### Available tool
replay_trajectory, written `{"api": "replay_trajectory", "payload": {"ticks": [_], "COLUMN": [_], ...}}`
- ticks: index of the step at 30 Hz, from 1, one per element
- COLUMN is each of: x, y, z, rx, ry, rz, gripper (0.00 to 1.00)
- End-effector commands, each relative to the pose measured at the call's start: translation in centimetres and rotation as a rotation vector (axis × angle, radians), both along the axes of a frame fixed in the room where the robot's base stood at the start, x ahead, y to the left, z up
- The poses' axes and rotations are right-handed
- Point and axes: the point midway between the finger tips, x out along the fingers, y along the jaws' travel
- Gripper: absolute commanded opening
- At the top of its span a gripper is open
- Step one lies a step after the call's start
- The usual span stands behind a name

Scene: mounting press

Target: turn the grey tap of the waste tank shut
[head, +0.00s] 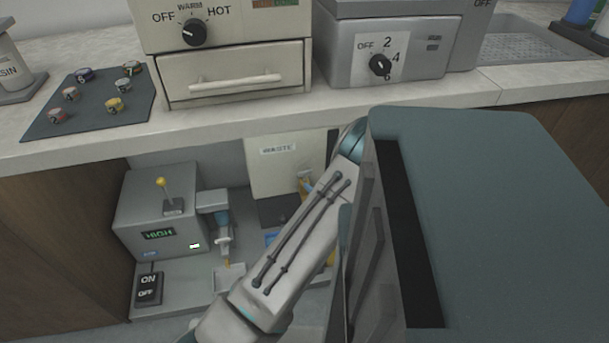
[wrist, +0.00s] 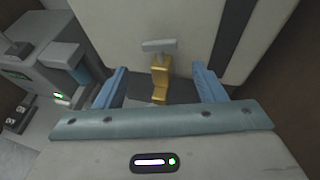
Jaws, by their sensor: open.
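The waste tank (head: 262,178) is a pale box with a WASTE label, under the counter in the head view. Its front face (wrist: 125,22) fills the top of the wrist view. The tap has a brass body (wrist: 159,82) and a grey bar handle (wrist: 159,46) that lies crosswise, left to right in the wrist view. My gripper (wrist: 160,67) is open, with one blue finger on each side of the tap and gaps between them and it. I see no contact with the handle. In the head view my arm hides most of the tap and my gripper.
Left of the tank stands a grey machine (head: 152,222) with a yellow-knobbed lever and HIGH display, also in the wrist view (wrist: 42,75). An ON/OFF switch box (head: 149,289) is in front of it. The counter edge (head: 215,128) runs above. A dark strip (wrist: 232,40) marks the tank's face.

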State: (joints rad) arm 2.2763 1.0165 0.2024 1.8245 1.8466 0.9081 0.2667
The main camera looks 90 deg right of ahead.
Motion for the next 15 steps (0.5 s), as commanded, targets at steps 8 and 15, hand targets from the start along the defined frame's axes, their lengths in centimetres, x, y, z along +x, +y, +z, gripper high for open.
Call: {"api": "replay_trajectory", "payload": {"ticks": [8,15], "x": [3.0,4.8], "y": [-4.8,-7.9], "z": [-2.7,-4.1], "rx": [-0.001,-0.002], "ry": [-0.002,0.001], "rz": [0.002,0.002], "gripper": [0.64,0.64]}}
